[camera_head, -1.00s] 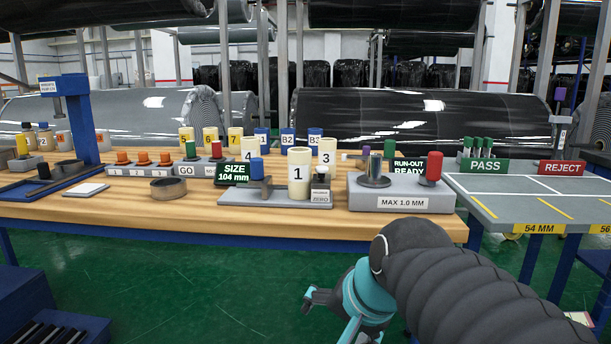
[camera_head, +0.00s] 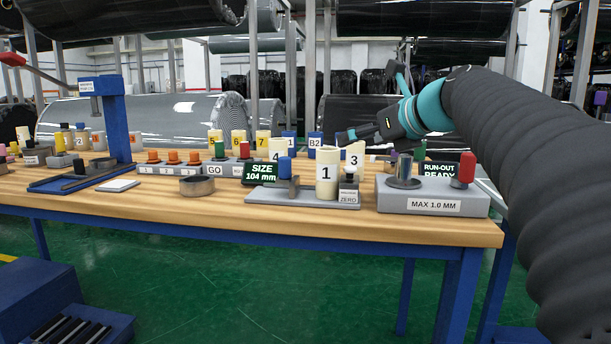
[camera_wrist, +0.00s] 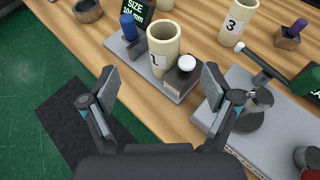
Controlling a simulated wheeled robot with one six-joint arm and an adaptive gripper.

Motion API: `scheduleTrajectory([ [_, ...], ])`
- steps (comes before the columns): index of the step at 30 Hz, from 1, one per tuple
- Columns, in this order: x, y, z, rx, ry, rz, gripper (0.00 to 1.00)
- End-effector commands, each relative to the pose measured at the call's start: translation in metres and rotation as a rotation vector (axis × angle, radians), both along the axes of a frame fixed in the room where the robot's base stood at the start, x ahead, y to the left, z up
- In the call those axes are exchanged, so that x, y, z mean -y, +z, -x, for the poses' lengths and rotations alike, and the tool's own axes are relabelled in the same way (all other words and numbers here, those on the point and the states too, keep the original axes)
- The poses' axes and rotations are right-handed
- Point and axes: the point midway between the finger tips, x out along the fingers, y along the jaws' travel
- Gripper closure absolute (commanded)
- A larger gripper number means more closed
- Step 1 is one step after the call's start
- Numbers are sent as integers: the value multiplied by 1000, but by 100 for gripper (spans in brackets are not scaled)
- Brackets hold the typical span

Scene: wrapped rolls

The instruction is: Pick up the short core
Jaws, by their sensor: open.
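Several cream cores stand on the wooden bench. The core numbered 1 (camera_head: 326,176) stands upright on the grey size gauge (camera_head: 262,195), and shows in the wrist view (camera_wrist: 161,50) with its open top. Core 3 (camera_head: 354,160) stands behind it, also in the wrist view (camera_wrist: 237,24). Core 4 (camera_head: 279,150) and cores 5, 6 and 7 (camera_head: 262,140) are further back. I cannot tell which is the short core. My gripper (camera_head: 373,105) is raised above the bench. In the wrist view its fingers (camera_wrist: 160,78) are spread and empty, with core 1 ahead between them.
The run-out station (camera_head: 433,197) with its metal post stands right of core 1. Blue cores (camera_head: 315,143) stand behind. The bench front strip is mostly clear.

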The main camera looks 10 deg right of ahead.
Motion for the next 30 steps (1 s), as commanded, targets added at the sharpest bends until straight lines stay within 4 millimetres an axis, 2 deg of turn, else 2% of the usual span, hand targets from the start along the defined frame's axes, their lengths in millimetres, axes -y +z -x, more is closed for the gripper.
scheduleTrajectory([
  [10, -25, -25, -51, -4, 4, 1, 13],
  [22, -33, -37, -73, -2, 3, 2, 13],
  [30, -43, -53, -103, -3, 4, 3, 13],
])
